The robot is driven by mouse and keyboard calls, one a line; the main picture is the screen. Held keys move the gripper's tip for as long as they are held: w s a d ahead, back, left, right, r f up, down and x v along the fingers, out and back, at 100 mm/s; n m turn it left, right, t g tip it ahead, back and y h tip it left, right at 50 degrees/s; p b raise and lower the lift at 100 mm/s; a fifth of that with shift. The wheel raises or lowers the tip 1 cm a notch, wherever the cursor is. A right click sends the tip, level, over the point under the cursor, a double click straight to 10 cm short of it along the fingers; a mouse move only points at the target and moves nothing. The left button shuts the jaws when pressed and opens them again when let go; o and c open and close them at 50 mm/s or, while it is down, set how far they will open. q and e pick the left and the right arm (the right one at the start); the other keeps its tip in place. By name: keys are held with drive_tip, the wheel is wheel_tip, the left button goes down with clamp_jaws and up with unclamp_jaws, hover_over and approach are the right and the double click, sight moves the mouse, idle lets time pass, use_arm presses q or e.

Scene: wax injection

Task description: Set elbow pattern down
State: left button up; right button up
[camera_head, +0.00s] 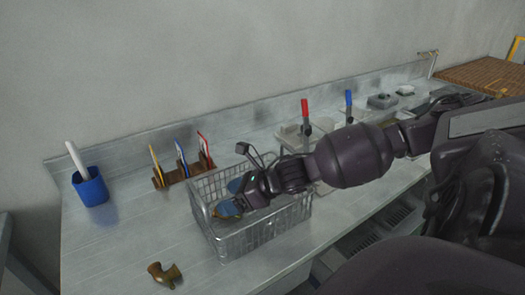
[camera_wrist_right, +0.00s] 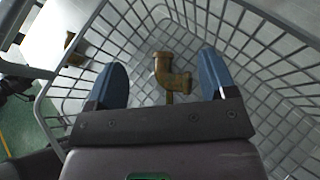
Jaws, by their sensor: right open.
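A brown elbow pattern (camera_wrist_right: 163,72) is inside the wire basket (camera_head: 262,241), with a short stem showing below its bend. In the right wrist view it lies between the two blue fingertips of my right gripper (camera_head: 232,196), with a visible gap on each side. My right gripper is open and reaches down into the basket from the right. In the head view the basket mesh and fingers partly hide the pattern. A second brown elbow (camera_head: 164,274) lies on the bench, left of the basket. My left gripper is not in view.
A blue cup (camera_head: 90,188) with a white stick stands at the left. A brown rack (camera_head: 183,175) with coloured tools is behind the basket. Red-handled (camera_head: 305,111) and blue-handled (camera_head: 348,100) items stand at the back. The bench left of the basket is mostly clear.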

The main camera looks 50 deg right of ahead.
use_arm(q)
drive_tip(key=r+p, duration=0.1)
drive_tip(key=p, duration=0.1)
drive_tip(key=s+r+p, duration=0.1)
drive_tip(key=p, duration=0.1)
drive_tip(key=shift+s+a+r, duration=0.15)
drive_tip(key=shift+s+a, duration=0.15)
use_arm(e)
drive_tip(key=v, duration=1.1)
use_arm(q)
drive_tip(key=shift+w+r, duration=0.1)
